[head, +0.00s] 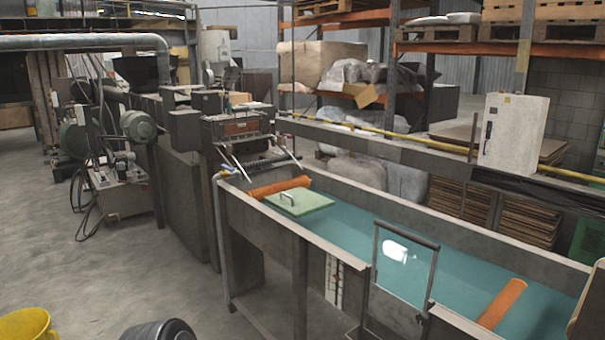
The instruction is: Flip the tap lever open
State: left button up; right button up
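A grey upright pipe (221,240) stands at the near left corner of a long water trough (262,232). At its top, by the trough's rim, is a small yellowish fitting (228,171) that looks like the tap. It is too small to tell its lever or whether it is open or shut. Neither of my grippers is in view.
The trough holds blue-green water (345,235), a green lid with a handle (299,203) and orange rollers (501,303). A framed clear panel (404,265) stands at its near side. A yellow bucket (27,326) is at bottom left. Floor left of the trough is mostly clear.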

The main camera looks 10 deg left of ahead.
aim_at(224, 168)
jog(key=i+j+u, duration=0.75)
jog(key=z, duration=0.55)
jog(key=j+z, duration=0.1)
jog(key=z, duration=0.4)
jog(key=i+j+z, duration=0.1)
jog(key=z, duration=1)
jog(key=j+z, duration=0.1)
jog(key=z, duration=0.95)
jog(key=k+j+z, duration=0.1)
jog(key=z, duration=0.95)
jog(key=k+j+z, duration=0.1)
jog(key=k+z, duration=0.55)
jog(key=k, duration=0.15)
jog(key=k+z, duration=0.2)
jog(key=k, duration=0.4)
jog(key=k+l+z, duration=0.2)
jog(key=k, duration=0.35)
jog(key=k+l+z, duration=0.15)
jog(key=k, duration=0.45)
jog(key=k+j, duration=0.2)
jog(key=k, duration=0.4)
jog(key=k+j, duration=0.15)
jog(key=k, duration=0.4)
jog(key=k+j, duration=0.2)
jog(key=k, duration=0.4)
jog(key=k+l+u, duration=0.15)
jog(key=k+u, duration=0.65)
jog(key=k+j+u, duration=0.1)
jog(key=k+u, duration=0.25)
jog(key=k, duration=0.1)
